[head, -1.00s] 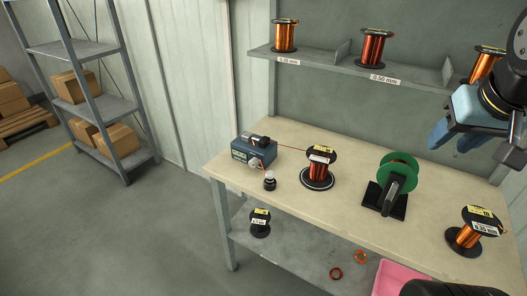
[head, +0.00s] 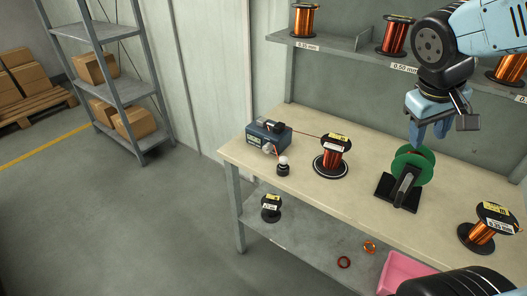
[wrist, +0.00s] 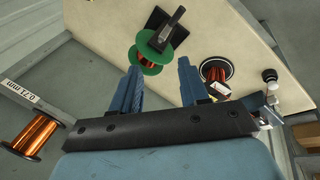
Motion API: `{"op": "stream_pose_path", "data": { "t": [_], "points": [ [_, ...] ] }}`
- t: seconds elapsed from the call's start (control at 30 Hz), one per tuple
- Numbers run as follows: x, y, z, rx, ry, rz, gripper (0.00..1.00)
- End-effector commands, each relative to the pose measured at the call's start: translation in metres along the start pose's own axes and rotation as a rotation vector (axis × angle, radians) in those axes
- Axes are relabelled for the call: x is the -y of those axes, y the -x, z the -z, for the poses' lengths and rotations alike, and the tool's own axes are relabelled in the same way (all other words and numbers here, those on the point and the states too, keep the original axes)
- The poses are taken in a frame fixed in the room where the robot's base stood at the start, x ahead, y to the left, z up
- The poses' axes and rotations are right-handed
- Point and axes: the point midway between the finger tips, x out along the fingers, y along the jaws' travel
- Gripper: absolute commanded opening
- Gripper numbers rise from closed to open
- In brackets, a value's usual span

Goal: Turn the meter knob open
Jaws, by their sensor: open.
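The blue meter box (head: 268,136) stands at the left end of the bench, with a black part on top and a pale round part on its front. I cannot make out which part is the knob or how it is turned. A small black stand with a white bulb-like top (head: 283,166) is just in front of it; it also shows at the right of the wrist view (wrist: 270,76). My gripper (head: 431,140) is open and empty, above and behind the green reel, well to the right of the meter. Its two blue fingers (wrist: 158,75) show apart in the wrist view.
A copper spool (head: 334,154) stands right of the meter, with a thin red wire between them. The green reel (head: 414,165) on its black stand and another spool (head: 485,230) are farther right. The shelf (head: 350,54) with spools runs behind. The bench front left is clear.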

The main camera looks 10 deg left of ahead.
Motion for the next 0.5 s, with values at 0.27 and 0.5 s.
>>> {"op": "stream_pose_path", "data": {
  "t": [0.27, 0.5],
  "points": [
    [0.034, -0.033, 0.053, 0.085, 0.302, -0.201, 0.44],
    [0.082, -0.056, 0.1, 0.087, 0.563, -0.399, 0.44]
  ]
}}
